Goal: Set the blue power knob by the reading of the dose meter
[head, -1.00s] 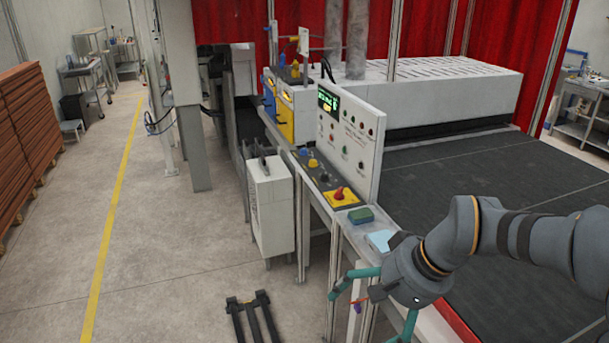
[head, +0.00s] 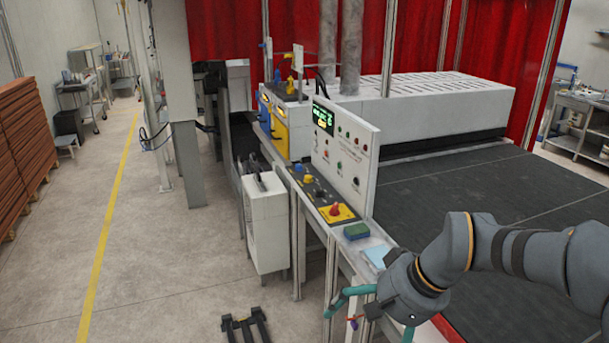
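A blue knob (head: 299,168) sits at the far end of the sloped dark control strip, beside a yellow knob (head: 308,179). A black knob (head: 318,193) and a red mushroom button (head: 335,209) on a yellow plate follow nearer to me. The upright white panel (head: 346,150) carries a dark display (head: 323,119) with green and yellow characters, too small to read. I cannot tell whether this display is the dose meter. My gripper (head: 370,324), with teal fingers, is low at the right, spread open, partly cut off by the frame, and well apart from the knobs.
A green block (head: 356,231) and a pale blue sheet (head: 377,255) lie on the ledge near my gripper. A dark conveyor bed (head: 460,195) spreads right. A white cabinet (head: 266,222) stands left of the console. The floor farther left is open.

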